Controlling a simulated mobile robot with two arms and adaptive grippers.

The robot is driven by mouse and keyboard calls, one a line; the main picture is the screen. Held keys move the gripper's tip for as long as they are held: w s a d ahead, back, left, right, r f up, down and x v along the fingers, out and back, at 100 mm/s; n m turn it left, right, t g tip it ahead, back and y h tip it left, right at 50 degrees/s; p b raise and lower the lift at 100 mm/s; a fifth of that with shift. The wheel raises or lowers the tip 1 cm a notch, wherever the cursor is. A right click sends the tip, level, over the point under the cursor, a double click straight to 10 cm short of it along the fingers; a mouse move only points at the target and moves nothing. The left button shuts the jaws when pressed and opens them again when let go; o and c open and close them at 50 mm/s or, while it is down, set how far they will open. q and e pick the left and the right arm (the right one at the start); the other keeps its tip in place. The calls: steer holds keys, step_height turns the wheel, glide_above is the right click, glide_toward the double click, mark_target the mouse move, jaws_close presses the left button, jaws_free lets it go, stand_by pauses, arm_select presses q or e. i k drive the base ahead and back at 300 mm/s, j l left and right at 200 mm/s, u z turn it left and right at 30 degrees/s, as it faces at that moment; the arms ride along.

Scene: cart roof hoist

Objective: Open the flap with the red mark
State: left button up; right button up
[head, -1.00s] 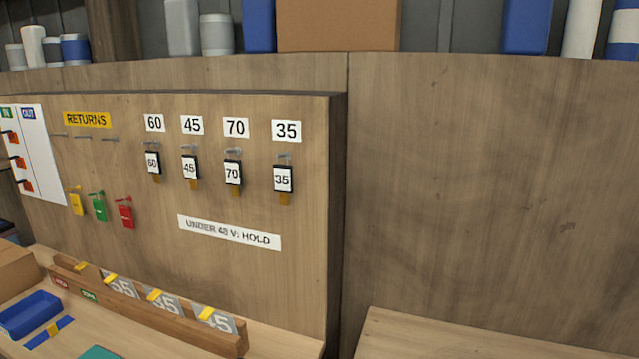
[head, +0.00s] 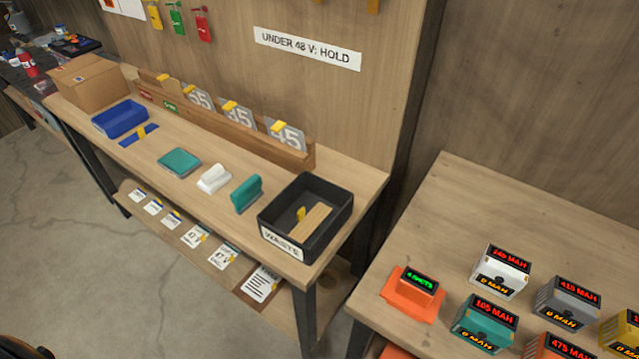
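I cannot make out a flap with a red mark in the head view. A small red label (head: 146,96) sits on the front of the wooden rail (head: 225,122) at the back of the left bench, beside a green label (head: 170,106). Whether it marks any flap, I cannot tell. A red tag (head: 203,28) hangs on the upright board beside a green and a yellow tag. Neither of my grippers is in view.
The left bench (head: 352,195) carries a cardboard box (head: 88,85), blue tray (head: 120,118), teal and white items, and a black WASTE bin (head: 330,228). A gap separates it from the right bench (head: 465,200), which holds several boxes with displays. Bare floor (head: 70,235) lies at left.

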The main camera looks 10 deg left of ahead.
mark_target(69, 67)
steer(key=u, duration=1.85)
steer(key=i+j+z, duration=0.15)
steer(key=i+z, duration=0.15)
steer(key=z, duration=0.15)
steer(key=i+j+z, duration=0.25)
steer(key=z, duration=0.2)
